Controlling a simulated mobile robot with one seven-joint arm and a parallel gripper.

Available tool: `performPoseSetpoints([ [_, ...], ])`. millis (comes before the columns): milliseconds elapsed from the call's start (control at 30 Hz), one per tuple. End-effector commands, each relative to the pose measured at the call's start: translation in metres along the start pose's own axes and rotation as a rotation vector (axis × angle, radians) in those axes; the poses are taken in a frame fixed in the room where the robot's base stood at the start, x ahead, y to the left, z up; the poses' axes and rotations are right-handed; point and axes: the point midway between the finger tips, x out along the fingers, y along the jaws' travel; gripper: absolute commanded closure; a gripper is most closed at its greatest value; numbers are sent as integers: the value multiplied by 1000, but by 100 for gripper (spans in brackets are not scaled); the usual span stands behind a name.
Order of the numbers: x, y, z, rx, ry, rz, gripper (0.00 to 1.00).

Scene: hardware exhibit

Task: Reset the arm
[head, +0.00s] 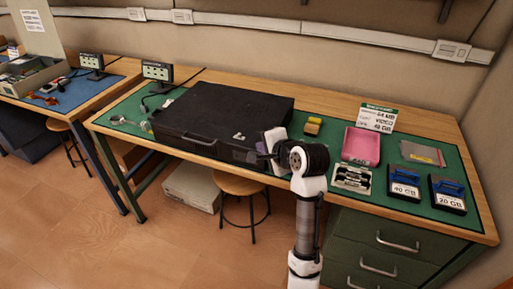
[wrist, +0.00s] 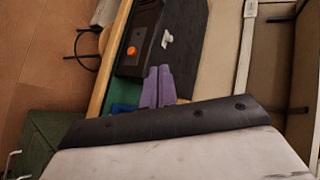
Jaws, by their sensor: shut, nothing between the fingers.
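My gripper (head: 256,156) is at the front right corner of a large black case (head: 222,118) on the workbench, with my white arm rising from the bottom of the head view. In the wrist view, the two purple fingers of my gripper (wrist: 158,70) lie side by side, shut and empty. They point toward the black case (wrist: 190,30), which has an orange round part on its side. Whether the fingertips touch the case cannot be told.
The workbench (head: 130,108) has a green mat. Right of my arm are a pink tray (head: 361,147), a sign (head: 377,117), a white holder (head: 351,178) and two drives labelled 40 GB (head: 404,185) and 20 GB (head: 447,195). A stool (head: 240,185) stands below.

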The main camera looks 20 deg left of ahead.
Motion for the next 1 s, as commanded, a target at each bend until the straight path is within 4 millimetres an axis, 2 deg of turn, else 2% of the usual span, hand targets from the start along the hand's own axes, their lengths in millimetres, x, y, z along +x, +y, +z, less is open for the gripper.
performPoseSetpoints([
  [133,-6,0,0,-1,0,0,100],
  [633,-4,-4,4,-19,2,-14,100],
  [667,-2,-10,8,-46,5,-35,100],
  [767,2,-45,31,-195,37,-158,100],
  [867,-1,-99,72,-423,104,-358,100],
  [900,-8,-121,92,-521,141,-453,100],
  [1000,-36,-170,145,-742,253,-687,100],
])
